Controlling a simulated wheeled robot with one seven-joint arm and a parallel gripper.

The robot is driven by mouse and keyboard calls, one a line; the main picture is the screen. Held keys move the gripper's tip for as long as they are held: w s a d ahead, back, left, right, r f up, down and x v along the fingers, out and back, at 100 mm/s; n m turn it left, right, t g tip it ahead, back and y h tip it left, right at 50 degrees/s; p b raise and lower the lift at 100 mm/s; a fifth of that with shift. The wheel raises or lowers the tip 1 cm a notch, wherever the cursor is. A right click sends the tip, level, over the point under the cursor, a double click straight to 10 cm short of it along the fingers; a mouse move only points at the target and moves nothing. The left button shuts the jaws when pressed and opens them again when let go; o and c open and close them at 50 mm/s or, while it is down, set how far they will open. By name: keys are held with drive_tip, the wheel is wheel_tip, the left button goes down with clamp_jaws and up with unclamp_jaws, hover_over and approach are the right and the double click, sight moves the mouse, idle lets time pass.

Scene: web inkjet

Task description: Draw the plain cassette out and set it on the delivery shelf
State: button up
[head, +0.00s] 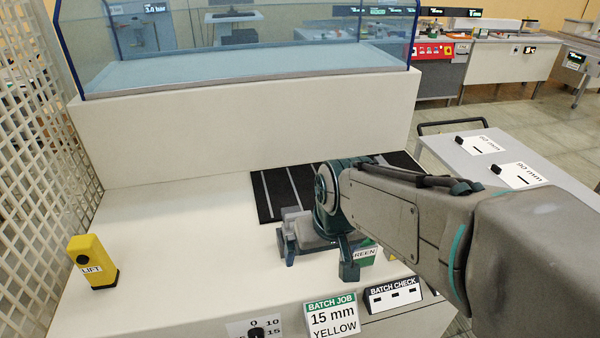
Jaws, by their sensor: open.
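My gripper (320,256) is open above the front part of the cream worktop, its teal fingers pointing down. A grey block shape shows between and behind the fingers; I cannot tell whether it is a separate object. A card reading GREEN (364,254) is partly hidden behind the right finger. I cannot make out a plain cassette, and no surface is marked as the delivery shelf. A black mat with pale stripes (264,198) lies behind the gripper, partly covered by my arm.
A yellow LIFT block (92,262) stands at left by a white lattice. Front signs read BATCH JOB 15 mm YELLOW (331,316) and BATCH CHECK (394,294), beside a dial (256,331). A glass-fronted cabinet (240,120) rises behind. A grey cart (455,155) with 90 mm labels stands right.

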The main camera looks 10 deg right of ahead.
drive_tip(key=t+p, duration=0.1)
drive_tip(key=p, duration=0.2)
approach(287, 227)
wheel_tip(287, 227, up, 4)
drive_tip(key=s+d, duration=0.1)
drive_tip(key=d, duration=0.2)
drive_tip(key=shift+h, duration=0.3)
drive_tip(key=x, duration=1.4)
drive_tip(key=shift+w+f, duration=0.1)
drive_tip(key=shift+w, duration=0.2)
drive_tip(key=c, duration=1)
